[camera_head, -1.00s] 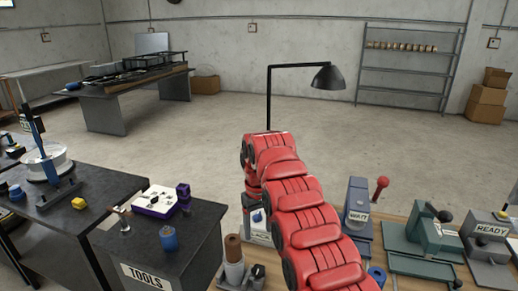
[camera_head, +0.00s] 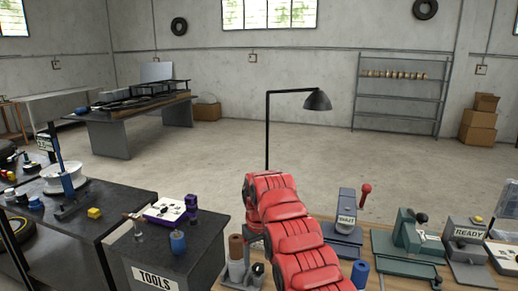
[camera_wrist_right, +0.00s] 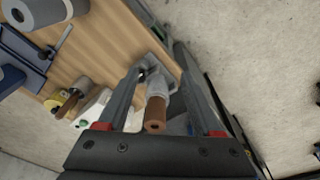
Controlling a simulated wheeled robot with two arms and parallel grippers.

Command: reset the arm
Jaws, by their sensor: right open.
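My right arm (camera_head: 285,225) is the red segmented one reaching up from the bottom middle of the head view; its gripper is mostly hidden there behind the arm. In the right wrist view my right gripper (camera_wrist_right: 160,62) shows two dark fingers spread apart, with nothing clamped between them. A brown-topped cylinder in a grey holder (camera_wrist_right: 155,112) appears between the fingers in that picture, and I cannot tell how far below them it is. The brown cylinder (camera_head: 236,246) also stands left of the arm in the head view. My left gripper is not in view.
A wooden bench carries a blue-grey fixture (camera_head: 342,235), a green clamp fixture (camera_head: 410,235) and a grey READY fixture (camera_head: 466,240) right of the arm. A black lamp (camera_head: 317,100) rises behind it. A dark TOOLS cabinet (camera_head: 155,270) stands left.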

